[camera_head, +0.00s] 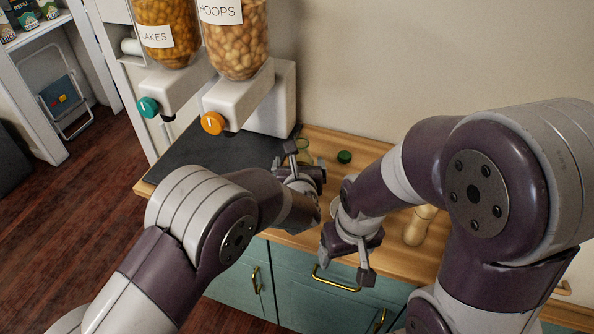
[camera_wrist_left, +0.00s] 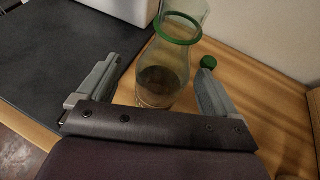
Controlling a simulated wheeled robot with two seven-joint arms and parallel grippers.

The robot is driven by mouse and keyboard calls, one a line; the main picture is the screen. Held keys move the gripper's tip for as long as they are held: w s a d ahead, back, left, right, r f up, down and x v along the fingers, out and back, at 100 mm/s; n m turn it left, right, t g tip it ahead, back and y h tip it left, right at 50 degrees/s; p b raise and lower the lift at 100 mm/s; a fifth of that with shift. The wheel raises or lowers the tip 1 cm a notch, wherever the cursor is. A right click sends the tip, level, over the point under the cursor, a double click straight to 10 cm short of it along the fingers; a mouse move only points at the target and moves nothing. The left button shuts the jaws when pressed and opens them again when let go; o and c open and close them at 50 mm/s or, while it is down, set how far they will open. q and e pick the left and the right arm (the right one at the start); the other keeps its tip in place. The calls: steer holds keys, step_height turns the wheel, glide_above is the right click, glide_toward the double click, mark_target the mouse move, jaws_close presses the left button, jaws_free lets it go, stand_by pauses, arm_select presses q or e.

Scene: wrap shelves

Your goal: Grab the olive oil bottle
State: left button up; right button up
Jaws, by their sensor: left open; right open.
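A clear glass bottle (camera_wrist_left: 163,80) with a green ring around it and dark liquid at its bottom stands on the wooden counter in the left wrist view. I take it to be the olive oil bottle, but I see no label. In the head view only a little of it (camera_head: 303,145) shows behind my left gripper (camera_head: 305,160). That gripper is open, with a finger on either side of the bottle in the left wrist view (camera_wrist_left: 157,70); I cannot tell whether they touch it. My right gripper (camera_head: 345,268) is open and empty, near the counter's front edge.
A small green object (camera_head: 344,157) lies right of the bottle. A dark mat (camera_head: 215,150) covers the counter's left part. Two food dispensers (camera_head: 238,100) stand at the back left. A pale wooden object (camera_head: 418,228) stands beside my right arm. Teal drawers (camera_head: 300,282) are below.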

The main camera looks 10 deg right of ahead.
arm_select(q)
steer(key=x, duration=0.2)
steer(key=p+x, duration=0.1)
steer(key=x, duration=0.1)
steer(key=shift+w+d+f, duration=0.15)
steer(key=shift+w+d, duration=0.05)
steer(key=shift+d, duration=0.1)
steer(key=shift+s+a, duration=0.1)
steer(key=shift+c, duration=0.9)
steer(key=c, duration=1)
steer(key=shift+c, duration=1.3)
steer(key=shift+r, duration=0.25)
